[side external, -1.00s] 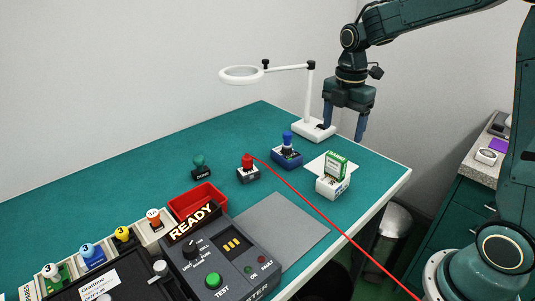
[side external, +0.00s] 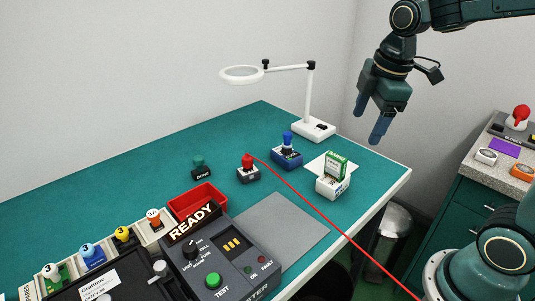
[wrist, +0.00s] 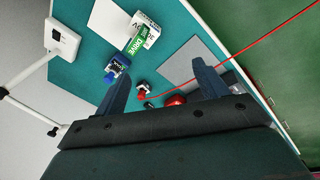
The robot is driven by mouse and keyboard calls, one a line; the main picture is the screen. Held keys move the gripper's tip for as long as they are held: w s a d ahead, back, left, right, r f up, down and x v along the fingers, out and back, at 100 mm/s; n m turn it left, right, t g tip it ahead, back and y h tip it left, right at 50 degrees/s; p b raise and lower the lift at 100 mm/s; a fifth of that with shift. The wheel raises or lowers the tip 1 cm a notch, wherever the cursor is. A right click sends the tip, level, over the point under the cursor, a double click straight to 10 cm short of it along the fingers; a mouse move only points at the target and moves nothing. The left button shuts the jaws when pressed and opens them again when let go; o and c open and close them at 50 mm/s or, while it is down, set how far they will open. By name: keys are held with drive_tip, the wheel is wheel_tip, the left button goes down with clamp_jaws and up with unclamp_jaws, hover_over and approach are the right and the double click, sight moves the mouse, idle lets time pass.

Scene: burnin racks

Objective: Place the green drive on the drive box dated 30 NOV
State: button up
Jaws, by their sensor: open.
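The green drive (side external: 336,164) stands upright in a white holder (side external: 333,188) near the table's right edge. In the wrist view, the green drive (wrist: 134,40) and the white holder (wrist: 147,27) show near the top, beyond the fingertips. My gripper (side external: 370,119) is open and empty, high above and to the right of the drive, well apart from it. Its two spread fingers also show in the wrist view (wrist: 163,78). No date reading 30 NOV is legible in any view, so I cannot tell which thing is the drive box bearing it.
Blue (side external: 287,153), red (side external: 248,170) and green (side external: 201,167) knobbed pieces stand left of the drive. A magnifier lamp (side external: 313,128) stands behind. A READY tester (side external: 222,262), red tray (side external: 198,198) and grey mat (side external: 278,228) lie in front. A red cable (side external: 335,227) crosses the table.

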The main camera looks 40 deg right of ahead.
drive_tip(key=s+a+m+t, duration=0.3)
drive_tip(key=s+m, duration=0.7)
drive_tip(key=s, duration=0.2)
drive_tip(key=shift+s+a+r+m, duration=0.3)
drive_tip(key=shift+a+r+m, duration=0.05)
drive_tip(key=shift+r+m, duration=0.1)
